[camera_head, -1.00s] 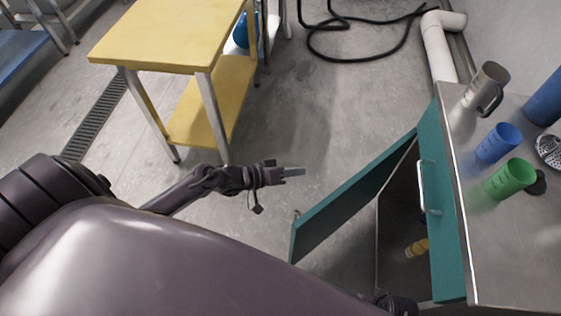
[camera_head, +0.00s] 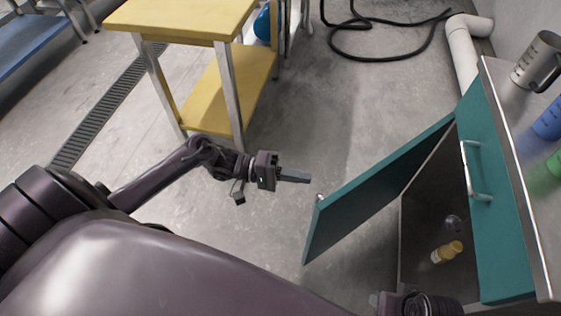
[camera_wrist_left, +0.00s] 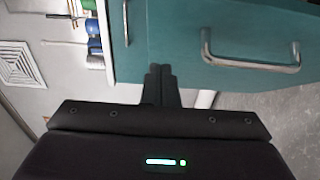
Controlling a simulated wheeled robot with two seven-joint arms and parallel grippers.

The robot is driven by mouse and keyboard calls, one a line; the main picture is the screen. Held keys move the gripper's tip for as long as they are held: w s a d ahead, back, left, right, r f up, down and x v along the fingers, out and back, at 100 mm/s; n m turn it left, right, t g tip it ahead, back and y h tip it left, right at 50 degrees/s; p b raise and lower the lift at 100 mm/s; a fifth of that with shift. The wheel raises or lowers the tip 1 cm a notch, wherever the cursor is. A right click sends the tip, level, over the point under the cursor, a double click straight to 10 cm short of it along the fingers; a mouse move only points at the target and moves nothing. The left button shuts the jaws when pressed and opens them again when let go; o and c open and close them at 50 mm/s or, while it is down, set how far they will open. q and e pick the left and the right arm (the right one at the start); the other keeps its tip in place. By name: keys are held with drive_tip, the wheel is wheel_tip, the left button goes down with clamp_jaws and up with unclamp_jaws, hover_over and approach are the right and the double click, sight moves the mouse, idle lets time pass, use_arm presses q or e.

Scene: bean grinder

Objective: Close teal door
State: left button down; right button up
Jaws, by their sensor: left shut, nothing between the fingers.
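The teal door (camera_head: 375,185) stands open, swung out from the cabinet under the metal counter, in the head view. Its free edge points left toward my left gripper (camera_head: 308,179). That gripper is shut and empty, with its fingertips just above and left of the door's upper free corner. In the left wrist view the closed fingers (camera_wrist_left: 160,85) show in front of teal panels, one with a metal handle (camera_wrist_left: 250,58). My right gripper is not in view.
A teal drawer front (camera_head: 495,200) with a metal handle sits under the counter. A yellow-capped bottle (camera_head: 447,252) is inside the cabinet. A metal mug (camera_head: 537,60) and blue and green cups stand on top. A yellow table (camera_head: 185,18) stands behind; bare floor lies between.

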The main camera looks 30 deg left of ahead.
use_arm(q)
drive_tip(key=shift+s+d, duration=0.2)
drive_tip(key=shift+d, duration=0.7)
drive_tip(key=shift+s+d, duration=0.15)
drive_tip(key=shift+d, duration=0.8)
drive_tip(key=shift+s+d, duration=0.2)
drive_tip(key=shift+d, duration=0.7)
